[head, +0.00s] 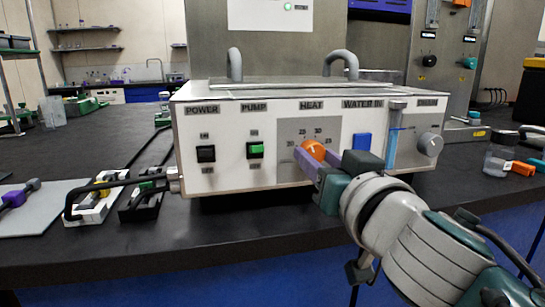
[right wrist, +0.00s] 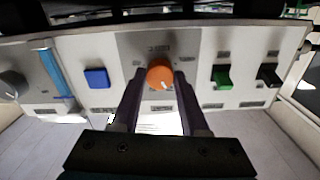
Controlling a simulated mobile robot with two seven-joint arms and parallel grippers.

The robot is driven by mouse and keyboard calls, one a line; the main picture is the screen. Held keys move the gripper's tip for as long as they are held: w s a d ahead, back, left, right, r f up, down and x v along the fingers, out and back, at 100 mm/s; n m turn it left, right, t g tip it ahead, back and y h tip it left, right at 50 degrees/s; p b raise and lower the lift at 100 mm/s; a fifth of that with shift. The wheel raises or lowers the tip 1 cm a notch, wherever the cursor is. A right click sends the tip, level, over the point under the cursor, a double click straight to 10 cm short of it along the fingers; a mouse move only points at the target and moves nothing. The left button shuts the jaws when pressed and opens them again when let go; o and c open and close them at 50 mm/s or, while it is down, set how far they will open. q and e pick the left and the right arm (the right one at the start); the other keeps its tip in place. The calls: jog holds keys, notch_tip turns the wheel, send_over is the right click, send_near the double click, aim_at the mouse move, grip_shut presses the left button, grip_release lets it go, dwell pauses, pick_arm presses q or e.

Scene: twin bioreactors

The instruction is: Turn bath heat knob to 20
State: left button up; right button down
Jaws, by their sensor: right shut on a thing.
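The heat knob (head: 314,150) is an orange round knob on the grey HEAT dial plate (head: 292,132) at the middle of the white bath box. Numbers 20, 25, 30 and 35 run around it from left to right. Its white mark seems to point roughly upward; I cannot read the exact setting. My right gripper (head: 309,161) is shut on the knob, its purple fingers on either side. In the right wrist view, which is upside down, the knob (right wrist: 160,74) sits between the fingertips (right wrist: 159,80). My left gripper is not in view.
Left of the dial are the black power switch (head: 206,153) and green pump switch (head: 255,150). Right of it are a blue switch (head: 362,141), a level tube (head: 392,145) and the drain knob (head: 430,144).

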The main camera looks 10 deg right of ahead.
jog(key=n, duration=0.4)
jog(key=shift+n, duration=2)
jog(key=shift+r, duration=0.1)
jog(key=shift+c, duration=2.1)
grip_release()
jog(key=s, duration=1)
jog(key=shift+d+p, duration=0.15)
jog(key=shift+p, duration=0.3)
